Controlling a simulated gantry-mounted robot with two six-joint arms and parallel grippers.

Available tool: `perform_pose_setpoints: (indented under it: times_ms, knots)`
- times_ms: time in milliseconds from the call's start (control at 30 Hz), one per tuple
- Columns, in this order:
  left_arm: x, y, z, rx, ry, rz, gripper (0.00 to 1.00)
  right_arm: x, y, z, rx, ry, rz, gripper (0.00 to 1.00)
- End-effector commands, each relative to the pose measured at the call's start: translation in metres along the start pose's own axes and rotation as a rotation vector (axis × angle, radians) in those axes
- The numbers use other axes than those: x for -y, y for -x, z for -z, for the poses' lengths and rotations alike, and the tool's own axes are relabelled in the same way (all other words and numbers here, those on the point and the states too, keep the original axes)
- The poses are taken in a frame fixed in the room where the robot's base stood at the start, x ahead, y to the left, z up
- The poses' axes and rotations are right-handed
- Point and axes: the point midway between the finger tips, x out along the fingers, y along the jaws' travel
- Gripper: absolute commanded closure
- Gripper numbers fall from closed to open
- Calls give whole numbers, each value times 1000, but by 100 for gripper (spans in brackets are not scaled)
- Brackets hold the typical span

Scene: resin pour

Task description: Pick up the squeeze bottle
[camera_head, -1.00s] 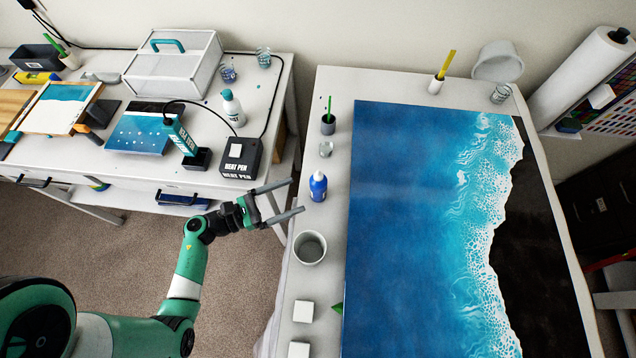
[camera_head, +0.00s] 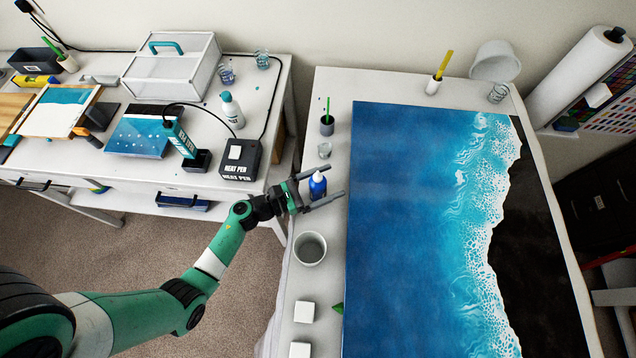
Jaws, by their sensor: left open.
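The squeeze bottle (camera_head: 318,184) is blue with a white tip and stands upright on the left edge of the white table (camera_head: 333,87), beside the blue ocean resin panel (camera_head: 410,220). My left gripper (camera_head: 332,189) is open, with its fingers pointing right at the bottle. One finger passes in front of the bottle's lower part and the other reaches towards its upper part. I cannot tell whether either finger touches it. The bottle's base is partly hidden by the near finger. My right gripper is not in view.
A grey cup (camera_head: 310,248) stands just in front of the bottle, and a small clear glass (camera_head: 324,151) stands just behind it. A dark brush pot (camera_head: 327,125) is further back. White blocks (camera_head: 304,312) lie near the front. A heat pen box (camera_head: 240,158) sits on the left desk.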

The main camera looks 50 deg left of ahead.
Motion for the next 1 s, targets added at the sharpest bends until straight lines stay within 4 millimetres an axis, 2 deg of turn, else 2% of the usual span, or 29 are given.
perform_pose_setpoints:
  times_ms: [233, 267, 733, 767, 1000]
  knots:
    - [0, -4, 0, 0, 0, 0, 8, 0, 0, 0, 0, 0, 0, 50]
    - [0, -4, 0, 0, 0, 0, 12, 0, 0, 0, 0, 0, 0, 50]
    - [0, -4, 0, 0, 0, 0, 97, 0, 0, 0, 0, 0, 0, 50]
    - [0, -4, 0, 0, 0, 0, 100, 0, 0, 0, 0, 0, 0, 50]
    - [0, -4, -1, 1, 0, 0, 100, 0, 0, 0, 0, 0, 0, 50]
